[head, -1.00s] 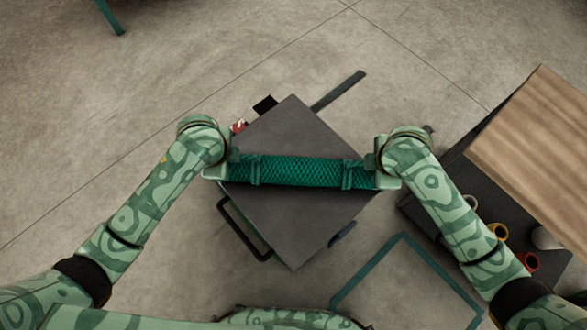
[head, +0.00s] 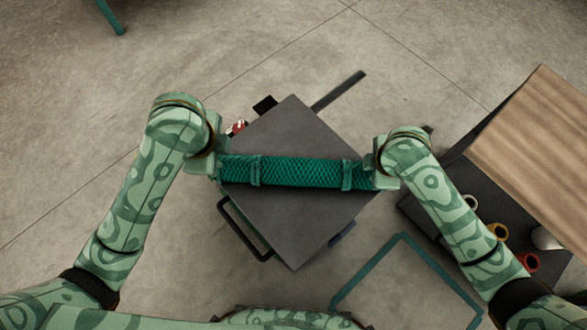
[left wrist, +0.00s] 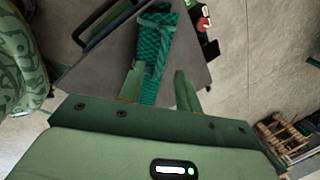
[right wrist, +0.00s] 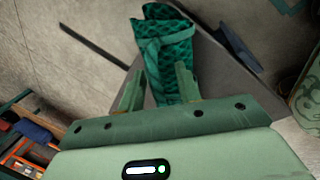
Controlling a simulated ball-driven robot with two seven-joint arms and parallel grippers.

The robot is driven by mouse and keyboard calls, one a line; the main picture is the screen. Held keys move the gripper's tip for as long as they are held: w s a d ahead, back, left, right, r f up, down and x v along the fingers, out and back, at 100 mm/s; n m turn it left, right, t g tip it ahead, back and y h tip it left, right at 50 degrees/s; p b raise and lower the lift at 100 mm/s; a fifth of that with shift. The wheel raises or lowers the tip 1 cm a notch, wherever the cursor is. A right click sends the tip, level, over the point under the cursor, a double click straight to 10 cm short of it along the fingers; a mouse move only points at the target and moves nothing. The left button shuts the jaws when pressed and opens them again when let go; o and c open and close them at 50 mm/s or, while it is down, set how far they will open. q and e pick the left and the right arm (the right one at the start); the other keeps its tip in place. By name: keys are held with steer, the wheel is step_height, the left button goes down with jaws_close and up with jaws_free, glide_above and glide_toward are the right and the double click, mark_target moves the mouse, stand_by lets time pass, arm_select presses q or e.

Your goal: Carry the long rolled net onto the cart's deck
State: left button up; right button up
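The rolled net (head: 300,172), a dark green mesh roll with bands near both ends, lies across the cart's grey deck (head: 290,230). Its height against the deck is hard to judge. My left gripper (head: 214,165) is at its left end, more of which is uncovered; in the left wrist view the fingers (left wrist: 158,85) stand apart beside the net (left wrist: 155,55) with a gap on one side. My right gripper (head: 376,170) is at the right end; in the right wrist view its fingers (right wrist: 160,85) flank the net (right wrist: 168,45), and their contact is unclear.
The cart's black handle (head: 245,230) is at its lower left. A wooden-topped table (head: 545,140) stands at right, with coloured rolls (head: 498,232) on a dark shelf below. A teal outline (head: 370,270) marks the floor at lower right. Open floor lies above the cart.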

steer(key=shift+r, duration=0.25)
arm_select(q)
steer(key=shift+v, duration=1.15)
arm_select(e)
steer(key=v, duration=1.1)
steer(key=shift+r, duration=0.25)
steer(key=shift+s, duration=0.1)
